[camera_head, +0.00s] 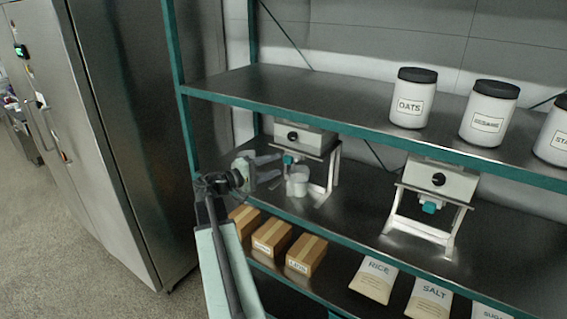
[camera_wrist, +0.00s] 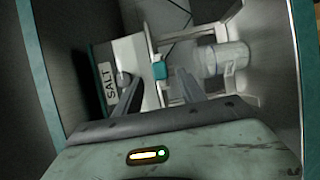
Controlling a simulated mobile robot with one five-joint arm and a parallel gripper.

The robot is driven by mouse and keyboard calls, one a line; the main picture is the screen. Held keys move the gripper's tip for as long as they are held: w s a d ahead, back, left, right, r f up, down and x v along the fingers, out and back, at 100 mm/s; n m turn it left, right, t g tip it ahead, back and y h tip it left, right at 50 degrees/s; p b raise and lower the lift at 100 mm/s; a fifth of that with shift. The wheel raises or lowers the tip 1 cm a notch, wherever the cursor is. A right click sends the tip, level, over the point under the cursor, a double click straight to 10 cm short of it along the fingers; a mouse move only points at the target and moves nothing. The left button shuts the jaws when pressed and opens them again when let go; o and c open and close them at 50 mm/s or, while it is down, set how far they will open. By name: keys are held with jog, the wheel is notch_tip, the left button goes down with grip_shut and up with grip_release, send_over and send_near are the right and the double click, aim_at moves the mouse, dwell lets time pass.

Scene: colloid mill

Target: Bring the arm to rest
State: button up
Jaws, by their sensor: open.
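My gripper (camera_head: 274,168) is in the middle shelf bay, at the left of the left mill (camera_head: 305,138). Its two fingers are apart with nothing between them, and they point toward the mill's stand. In the wrist view, my gripper (camera_wrist: 160,84) is also open, with the teal spout (camera_wrist: 160,70) of the mill beyond its fingertips. A pale cup (camera_head: 298,184) stands under the mill, to the right of the fingers. It also shows in the wrist view (camera_wrist: 226,60), beyond the right finger and apart from it. The mill carries a SALT label (camera_wrist: 107,80) there.
A teal-edged shelf (camera_head: 350,115) runs above my gripper, with lidded jars (camera_head: 410,100) on it. A second mill (camera_head: 436,182) stands at the right. Boxes (camera_head: 272,238) and bags (camera_head: 374,278) are below. A teal post (camera_head: 183,110) and a steel cabinet (camera_head: 135,130) are at the left.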

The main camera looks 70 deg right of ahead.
jog(key=shift+v, duration=0.85)
